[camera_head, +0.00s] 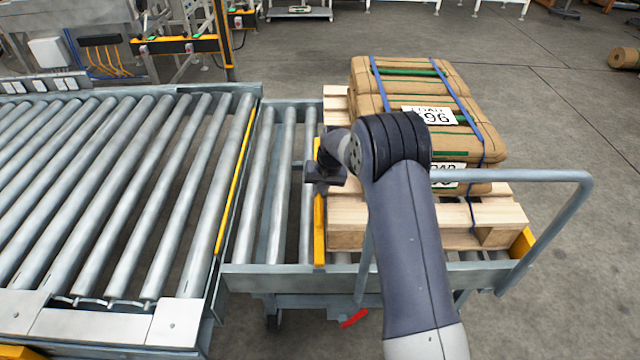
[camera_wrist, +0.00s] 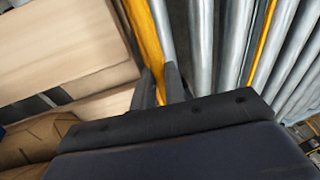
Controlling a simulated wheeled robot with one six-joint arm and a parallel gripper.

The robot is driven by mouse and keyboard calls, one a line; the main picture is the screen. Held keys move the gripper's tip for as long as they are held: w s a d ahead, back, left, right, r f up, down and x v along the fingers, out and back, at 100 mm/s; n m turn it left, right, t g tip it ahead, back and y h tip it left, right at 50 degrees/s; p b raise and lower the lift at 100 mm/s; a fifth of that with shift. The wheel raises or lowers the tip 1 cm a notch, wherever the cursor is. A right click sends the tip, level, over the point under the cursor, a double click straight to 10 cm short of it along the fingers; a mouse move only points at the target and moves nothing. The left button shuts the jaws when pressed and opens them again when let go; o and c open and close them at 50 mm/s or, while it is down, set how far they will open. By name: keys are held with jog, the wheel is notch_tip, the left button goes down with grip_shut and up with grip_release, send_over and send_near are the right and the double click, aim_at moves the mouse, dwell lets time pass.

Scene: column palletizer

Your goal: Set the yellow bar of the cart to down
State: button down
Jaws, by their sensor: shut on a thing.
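The cart (camera_head: 360,284) stands against the right end of the roller conveyor. Its yellow bar (camera_head: 319,232) runs along the cart's rollers, at the left edge of the pallet, and my arm hides its far part. In the wrist view the yellow bar (camera_wrist: 142,32) passes between the two fingers. My gripper (camera_wrist: 160,85) is shut on the bar, with one dark finger on each side. In the head view my gripper (camera_head: 318,190) is at the bar, partly hidden by my wrist. The bar seems to stand above the rollers beside the pallet.
A wooden pallet (camera_head: 345,214) with strapped brown sacks (camera_head: 400,82) sits on the cart, right of the bar. The cart's grey handle (camera_head: 540,177) rises at the right. The conveyor (camera_head: 110,180) has another yellow strip (camera_head: 235,180) along its edge. A red pedal (camera_head: 354,318) shows below the cart.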

jog(key=shift+w+f, duration=0.15)
jog(key=shift+f, duration=0.1)
dwell(0.3)
jog(key=c, duration=1.5)
grip_release()
jog(key=shift+o, duration=0.2)
jog(key=v, duration=1.1)
jog(key=shift+w, duration=0.15)
jog(key=shift+c, duration=0.2)
